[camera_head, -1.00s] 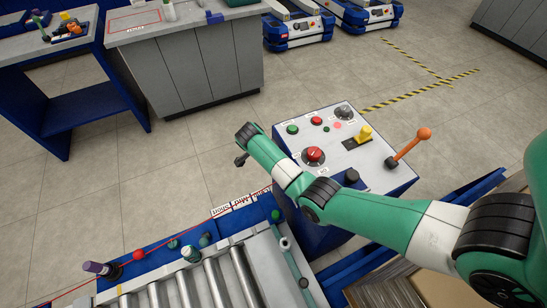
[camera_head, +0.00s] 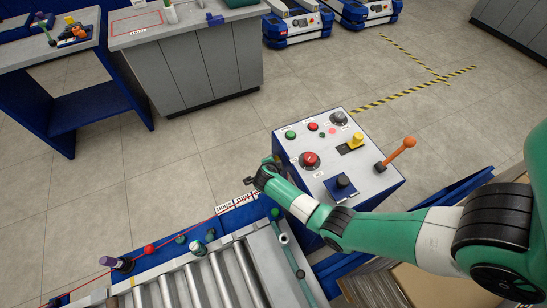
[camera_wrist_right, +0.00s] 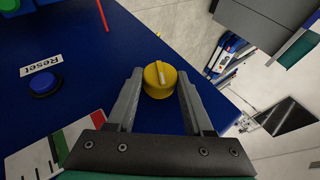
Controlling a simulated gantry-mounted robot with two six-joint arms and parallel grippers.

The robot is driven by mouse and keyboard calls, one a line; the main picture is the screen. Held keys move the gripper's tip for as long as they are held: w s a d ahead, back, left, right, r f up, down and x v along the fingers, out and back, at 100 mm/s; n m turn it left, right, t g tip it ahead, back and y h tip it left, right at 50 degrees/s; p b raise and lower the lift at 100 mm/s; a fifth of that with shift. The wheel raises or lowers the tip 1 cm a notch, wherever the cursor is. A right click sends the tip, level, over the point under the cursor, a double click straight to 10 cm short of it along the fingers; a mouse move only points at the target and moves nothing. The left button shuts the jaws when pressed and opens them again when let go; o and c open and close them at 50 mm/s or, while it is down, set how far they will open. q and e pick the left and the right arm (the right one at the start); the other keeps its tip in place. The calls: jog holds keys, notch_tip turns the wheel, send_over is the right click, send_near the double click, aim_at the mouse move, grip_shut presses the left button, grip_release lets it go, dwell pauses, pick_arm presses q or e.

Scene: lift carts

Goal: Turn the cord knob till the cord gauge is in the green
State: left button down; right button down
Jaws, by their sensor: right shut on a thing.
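A yellow round knob (camera_wrist_right: 160,88) with a pale pointer line stands on a blue panel (camera_wrist_right: 90,60) in the right wrist view. The two fingers of my right gripper (camera_wrist_right: 160,95) lie on either side of it, shut on it. A white gauge plate (camera_wrist_right: 45,150) with green, red and black marks is at lower left, partly hidden by my gripper. Its pointer cannot be made out clearly. In the head view, my right gripper (camera_head: 258,172) is at the conveyor's far end, beside the button console; the knob is not visible there. My left gripper is not in view.
A blue Reset button (camera_wrist_right: 44,84) is left of the knob. In the head view, a console (camera_head: 335,165) carries buttons, dials and an orange lever (camera_head: 398,153). A roller conveyor (camera_head: 215,280) fills the lower left. A red cord (camera_head: 190,232) runs along its edge.

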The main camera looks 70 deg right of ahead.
jog(key=shift+s+a+f+m+t+h, duration=0.15)
jog(key=shift+m+t+h, duration=0.15)
jog(key=shift+t+h, duration=0.5)
jog(key=shift+c, duration=1.5)
grip_release()
jog(key=p+v, duration=0.6)
jog(key=v, duration=0.5)
jog(key=shift+a, duration=0.25)
